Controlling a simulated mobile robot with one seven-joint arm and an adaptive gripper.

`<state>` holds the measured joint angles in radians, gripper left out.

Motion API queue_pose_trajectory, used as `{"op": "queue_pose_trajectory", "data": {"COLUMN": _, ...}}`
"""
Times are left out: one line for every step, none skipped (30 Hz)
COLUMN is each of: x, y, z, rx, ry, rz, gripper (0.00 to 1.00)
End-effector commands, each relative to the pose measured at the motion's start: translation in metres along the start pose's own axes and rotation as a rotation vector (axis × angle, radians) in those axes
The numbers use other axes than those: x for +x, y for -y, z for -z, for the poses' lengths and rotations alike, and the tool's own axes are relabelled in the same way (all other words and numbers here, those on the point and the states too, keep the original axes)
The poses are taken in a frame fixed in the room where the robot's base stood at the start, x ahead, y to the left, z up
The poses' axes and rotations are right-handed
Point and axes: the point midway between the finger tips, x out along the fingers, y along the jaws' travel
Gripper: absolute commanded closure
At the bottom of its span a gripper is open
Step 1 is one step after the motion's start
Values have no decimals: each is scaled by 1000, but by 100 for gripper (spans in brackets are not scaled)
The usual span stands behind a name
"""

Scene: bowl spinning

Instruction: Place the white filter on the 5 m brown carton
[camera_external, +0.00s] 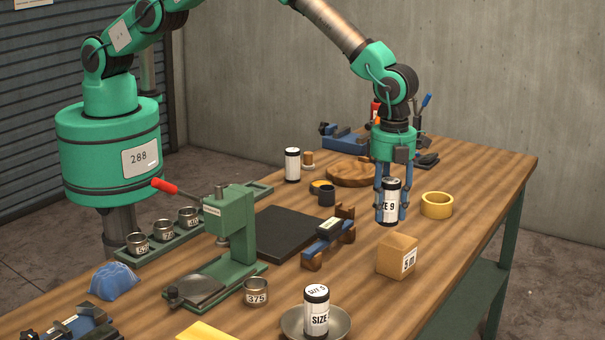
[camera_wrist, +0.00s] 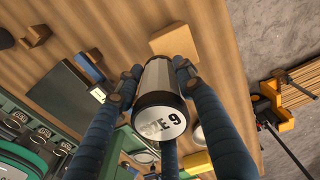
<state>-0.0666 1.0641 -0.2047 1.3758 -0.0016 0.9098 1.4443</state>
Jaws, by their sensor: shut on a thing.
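My gripper (camera_external: 390,208) is shut on a white filter (camera_external: 389,201) with black ends and "SIZE 9" lettering. The filter is roughly upright between the blue fingers; its lettered end (camera_wrist: 161,123) faces the camera in the wrist view. Whether its lower end touches the table cannot be told. The brown carton (camera_external: 394,253), a small box with a white label, stands on the table in front of the gripper and slightly to the right. It also shows beyond the held filter in the wrist view (camera_wrist: 173,40). The carton's top looks bare; its label is too small to read surely.
A second white filter (camera_external: 316,313) stands in a metal bowl (camera_external: 290,322) at the front. A third white canister (camera_external: 292,166) stands further back. A yellow ring (camera_external: 437,205) lies right of my gripper.

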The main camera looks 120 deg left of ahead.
Motion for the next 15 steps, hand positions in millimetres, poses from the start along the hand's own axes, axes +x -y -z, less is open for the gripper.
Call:
{"op": "queue_pose_trajectory", "data": {"x": 0, "y": 1, "z": 0, "rx": 0, "ry": 0, "rz": 0, "gripper": 91}}
{"op": "queue_pose_trajectory", "data": {"x": 0, "y": 1, "z": 0, "rx": 0, "ry": 0, "rz": 0, "gripper": 91}}
{"op": "queue_pose_trajectory", "data": {"x": 0, "y": 1, "z": 0, "rx": 0, "ry": 0, "rz": 0, "gripper": 91}}
{"op": "queue_pose_trajectory", "data": {"x": 0, "y": 1, "z": 0, "rx": 0, "ry": 0, "rz": 0, "gripper": 91}}
{"op": "queue_pose_trajectory", "data": {"x": 0, "y": 1, "z": 0, "rx": 0, "ry": 0, "rz": 0, "gripper": 91}}
{"op": "queue_pose_trajectory", "data": {"x": 0, "y": 1, "z": 0, "rx": 0, "ry": 0, "rz": 0, "gripper": 91}}
{"op": "queue_pose_trajectory", "data": {"x": 0, "y": 1, "z": 0, "rx": 0, "ry": 0, "rz": 0, "gripper": 91}}
{"op": "queue_pose_trajectory", "data": {"x": 0, "y": 1, "z": 0, "rx": 0, "ry": 0, "rz": 0, "gripper": 91}}
{"op": "queue_pose_trajectory", "data": {"x": 0, "y": 1, "z": 0, "rx": 0, "ry": 0, "rz": 0, "gripper": 91}}
{"op": "queue_pose_trajectory", "data": {"x": 0, "y": 0, "z": 0, "rx": 0, "ry": 0, "rz": 0, "gripper": 91}}
{"op": "queue_pose_trajectory", "data": {"x": 1, "y": 0, "z": 0, "rx": 0, "ry": 0, "rz": 0, "gripper": 91}}
{"op": "queue_pose_trajectory", "data": {"x": 2, "y": 0, "z": 0, "rx": 0, "ry": 0, "rz": -1, "gripper": 91}}
{"op": "queue_pose_trajectory", "data": {"x": 3, "y": 0, "z": 0, "rx": 0, "ry": 0, "rz": -1, "gripper": 91}}
{"op": "queue_pose_trajectory", "data": {"x": 5, "y": 0, "z": 0, "rx": 0, "ry": 0, "rz": -1, "gripper": 91}}
{"op": "queue_pose_trajectory", "data": {"x": 8, "y": 0, "z": 0, "rx": 0, "ry": 0, "rz": -1, "gripper": 91}}
